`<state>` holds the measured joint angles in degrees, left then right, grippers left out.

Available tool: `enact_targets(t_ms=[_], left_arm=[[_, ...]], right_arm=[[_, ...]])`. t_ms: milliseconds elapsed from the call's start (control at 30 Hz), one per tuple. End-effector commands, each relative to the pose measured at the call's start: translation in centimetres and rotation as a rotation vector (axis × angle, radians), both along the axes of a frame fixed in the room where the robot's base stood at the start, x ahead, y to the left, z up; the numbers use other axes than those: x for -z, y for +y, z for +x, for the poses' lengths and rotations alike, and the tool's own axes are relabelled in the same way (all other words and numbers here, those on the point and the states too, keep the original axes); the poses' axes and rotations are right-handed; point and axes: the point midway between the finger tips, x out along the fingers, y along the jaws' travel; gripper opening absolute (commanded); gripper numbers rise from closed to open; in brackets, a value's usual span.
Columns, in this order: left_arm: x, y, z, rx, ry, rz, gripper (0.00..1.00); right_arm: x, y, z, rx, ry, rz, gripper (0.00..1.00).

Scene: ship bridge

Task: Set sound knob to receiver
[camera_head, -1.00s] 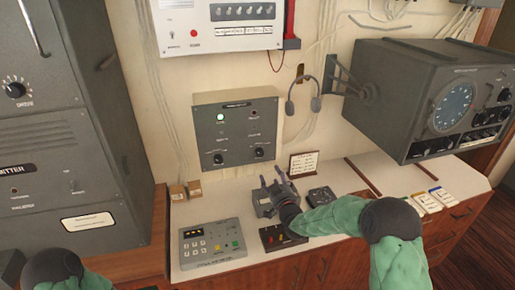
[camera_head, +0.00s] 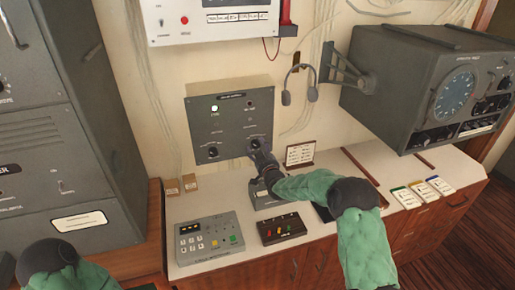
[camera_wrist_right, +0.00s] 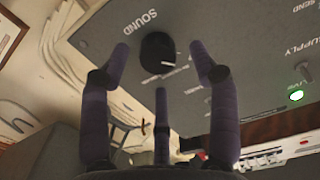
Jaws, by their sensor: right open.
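The sound knob (camera_wrist_right: 157,53) is a round black dial under the printed word SOUND in the right wrist view. It sits on a grey wall panel (camera_head: 232,122). My right gripper (camera_head: 259,149) is at the panel's lower right, in front of this knob. In the wrist view its purple-grey fingers are open, one on each side of the knob and a third below it. Contact cannot be made out. The small labels around the knob are too blurred to read, so its setting is unclear. My left gripper is out of view.
A second knob (camera_head: 212,152) is at the panel's lower left, and a green lamp (camera_head: 214,109) is lit. A headset (camera_head: 298,84) hangs to the right. Below are a keypad unit (camera_head: 208,242) and a small box with coloured buttons (camera_head: 282,228) on the desk.

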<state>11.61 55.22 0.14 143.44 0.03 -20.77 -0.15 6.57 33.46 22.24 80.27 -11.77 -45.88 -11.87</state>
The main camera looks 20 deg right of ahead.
Motion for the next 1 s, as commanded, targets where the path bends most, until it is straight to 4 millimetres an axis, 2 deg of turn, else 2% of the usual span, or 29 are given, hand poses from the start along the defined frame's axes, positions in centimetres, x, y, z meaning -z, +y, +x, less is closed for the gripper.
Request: enact_targets(t_ms=[200, 467, 500, 700, 1000], left_arm=[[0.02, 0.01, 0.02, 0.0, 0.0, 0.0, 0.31], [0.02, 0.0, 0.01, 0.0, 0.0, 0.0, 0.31], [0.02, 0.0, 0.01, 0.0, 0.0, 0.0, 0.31], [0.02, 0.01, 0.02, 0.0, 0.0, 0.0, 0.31], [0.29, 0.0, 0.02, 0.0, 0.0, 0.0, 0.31]], right_arm=[[0.03, 0.06, 1.18, 0.0, 0.0, 0.0, 0.61], [0.01, 0.05, 1.28, 0.0, 0.0, 0.0, 0.61], [0.01, 0.04, 1.28, 0.0, 0.0, 0.0, 0.58], [-0.02, 0.05, 1.27, 0.0, -0.001, 0.0, 0.05], [-0.24, 0.01, 1.31, 0.001, -0.006, 0.009, 0.05]])
